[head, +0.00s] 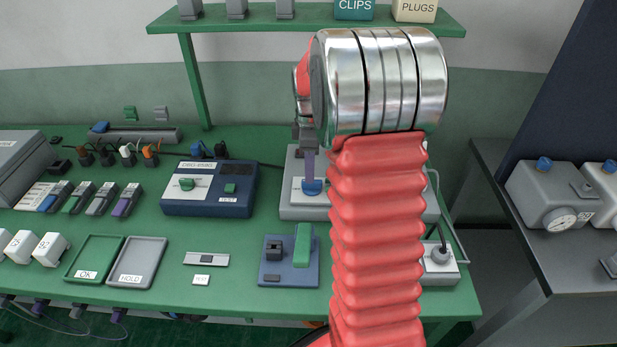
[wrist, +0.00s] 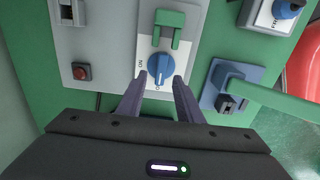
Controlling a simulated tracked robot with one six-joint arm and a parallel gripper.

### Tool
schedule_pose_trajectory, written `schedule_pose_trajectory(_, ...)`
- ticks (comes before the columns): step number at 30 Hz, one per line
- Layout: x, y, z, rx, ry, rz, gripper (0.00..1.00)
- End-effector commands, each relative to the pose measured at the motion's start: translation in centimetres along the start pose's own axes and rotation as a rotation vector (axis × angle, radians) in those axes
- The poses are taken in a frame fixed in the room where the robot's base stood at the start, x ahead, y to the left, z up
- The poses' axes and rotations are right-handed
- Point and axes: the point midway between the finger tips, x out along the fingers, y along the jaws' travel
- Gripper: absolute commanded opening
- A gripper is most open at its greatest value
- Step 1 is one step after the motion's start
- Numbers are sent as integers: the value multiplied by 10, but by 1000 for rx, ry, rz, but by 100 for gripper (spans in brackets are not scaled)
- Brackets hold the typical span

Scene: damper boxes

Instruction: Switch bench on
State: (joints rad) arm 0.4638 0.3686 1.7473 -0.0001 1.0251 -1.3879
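The bench switch is a round blue knob (head: 312,187) on a white plate of a grey box (head: 300,211). In the wrist view the knob (wrist: 161,68) has a white mark pointing down, towards a partly hidden label starting with "O". "ON" is printed to its left. My gripper (head: 309,176) points down just above the knob. In the wrist view its two purple fingers (wrist: 159,82) are apart, one on each side of the knob's lower part. I cannot tell if they touch it. My arm hides the right part of the box in the head view.
In the wrist view a green bracket (wrist: 172,28) stands above the knob, and a red button (wrist: 80,71) lies left. A dark blue device (head: 209,188) stands left of the box. A blue base with a green lever (head: 302,244) lies in front. A green shelf (head: 300,20) hangs behind.

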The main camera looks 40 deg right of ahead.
Motion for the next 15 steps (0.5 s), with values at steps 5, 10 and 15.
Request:
schedule_pose_trajectory(5,25,-1,0,0,0,-3,33)
schedule_pose_trajectory(10,36,-1,0,0,0,-2,33)
schedule_pose_trajectory(15,37,0,0,0,0,0,33)
